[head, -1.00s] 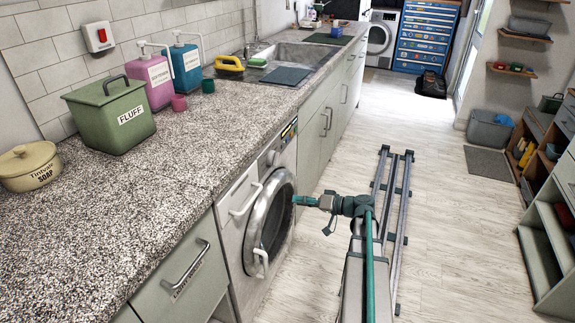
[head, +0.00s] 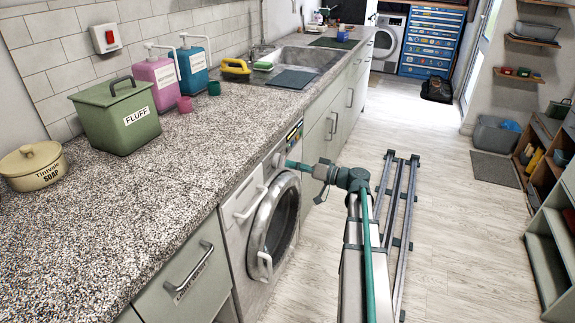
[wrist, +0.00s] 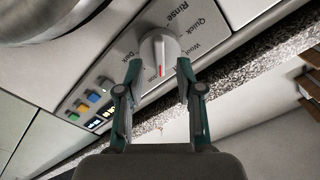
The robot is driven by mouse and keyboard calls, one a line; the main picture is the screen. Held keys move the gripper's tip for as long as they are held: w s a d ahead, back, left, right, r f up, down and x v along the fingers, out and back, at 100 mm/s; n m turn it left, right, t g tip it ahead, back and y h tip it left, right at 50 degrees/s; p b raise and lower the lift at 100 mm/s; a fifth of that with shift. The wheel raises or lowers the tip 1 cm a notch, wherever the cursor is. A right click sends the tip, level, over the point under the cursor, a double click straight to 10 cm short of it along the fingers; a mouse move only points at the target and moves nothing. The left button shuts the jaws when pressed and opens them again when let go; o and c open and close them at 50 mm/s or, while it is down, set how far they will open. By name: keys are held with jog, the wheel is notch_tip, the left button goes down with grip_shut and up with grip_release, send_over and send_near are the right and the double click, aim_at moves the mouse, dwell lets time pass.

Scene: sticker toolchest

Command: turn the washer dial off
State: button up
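The washer (head: 236,246) is built in under the granite counter, its round door shut. In the wrist view its dial (wrist: 158,47) is a pale round knob with a raised grip bar and a red line at the bar's lower end. Words including "Quick", "Rinse", "Wool" and "Dark" ring it; a small red label near the red line is too small to read surely. My gripper (wrist: 159,65) is open, its fingertips at either side of the dial; I cannot tell whether they touch it. In the head view my gripper (head: 289,164) is at the washer's upper panel and hides the dial.
Coloured buttons (wrist: 88,100) sit beside the dial on the panel. The counter edge (wrist: 240,93) runs close by my gripper. A green FLUFF bin (head: 115,122) and a soap pot (head: 33,168) stand on the counter. Floor rails (head: 398,220) lie right of my arm.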

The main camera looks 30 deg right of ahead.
aim_at(279, 162)
jog(key=shift+x, duration=1.3)
grip_shut()
